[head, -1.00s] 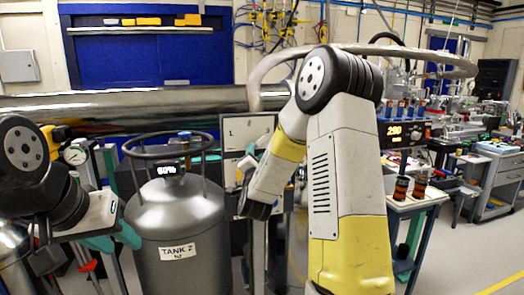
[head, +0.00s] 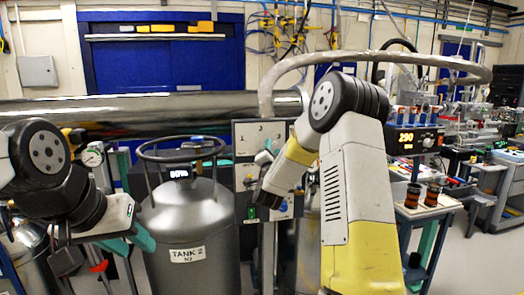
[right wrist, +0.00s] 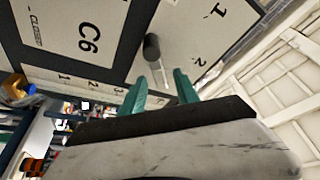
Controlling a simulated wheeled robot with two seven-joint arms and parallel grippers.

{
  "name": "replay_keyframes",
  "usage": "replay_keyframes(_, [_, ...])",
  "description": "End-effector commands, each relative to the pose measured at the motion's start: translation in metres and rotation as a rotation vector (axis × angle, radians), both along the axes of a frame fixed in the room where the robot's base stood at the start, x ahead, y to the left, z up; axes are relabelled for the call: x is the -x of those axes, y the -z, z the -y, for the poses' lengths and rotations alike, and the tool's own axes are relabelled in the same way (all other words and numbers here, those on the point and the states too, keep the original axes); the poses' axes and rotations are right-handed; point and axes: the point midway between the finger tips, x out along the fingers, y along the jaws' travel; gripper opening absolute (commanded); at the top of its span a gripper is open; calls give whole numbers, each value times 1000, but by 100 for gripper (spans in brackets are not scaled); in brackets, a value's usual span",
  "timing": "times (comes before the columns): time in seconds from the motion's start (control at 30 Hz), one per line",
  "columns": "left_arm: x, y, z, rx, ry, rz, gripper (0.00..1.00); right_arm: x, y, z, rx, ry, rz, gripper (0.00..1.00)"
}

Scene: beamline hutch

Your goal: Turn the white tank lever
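A pale grey panel (head: 245,170) with numbered marks stands behind my right arm, right of the grey tank (head: 185,240) labelled TANK 2. In the right wrist view a panel (right wrist: 197,40) marked 1 and 2 carries a dark round knob (right wrist: 152,47) with a short whitish lever (right wrist: 161,74) running from it. My right gripper (right wrist: 160,88) has its teal fingers apart, one on each side of the lever's end in that view; contact cannot be told. It also shows in the head view (head: 264,158), in front of the panel. My left gripper (head: 135,243) is open and empty, left of the tank.
A ring handle (head: 182,148) and a small display top the tank. A large shiny pipe (head: 130,107) crosses behind. A cart with coils (head: 432,194) and a bench with instruments stand to the right.

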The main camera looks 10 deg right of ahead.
Motion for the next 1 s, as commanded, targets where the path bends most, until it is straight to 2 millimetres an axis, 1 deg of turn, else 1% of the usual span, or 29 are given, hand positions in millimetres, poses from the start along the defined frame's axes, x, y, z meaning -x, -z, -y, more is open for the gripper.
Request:
replay_keyframes(0.03, [0,0,0,0,0,0,36,0,0,0,0,0,0,37])
replay_keyframes(0.17, [0,0,0,0,0,0,36,0,0,0,0,0,0,12])
replay_keyframes(0.2, [0,0,0,0,0,0,36,0,0,0,0,0,0,4])
replay_keyframes(0.23, [0,0,0,0,0,0,36,0,0,0,0,0,0,0])
replay_keyframes(1.0, [0,0,0,0,0,0,36,0,0,0,0,1,-1,0])
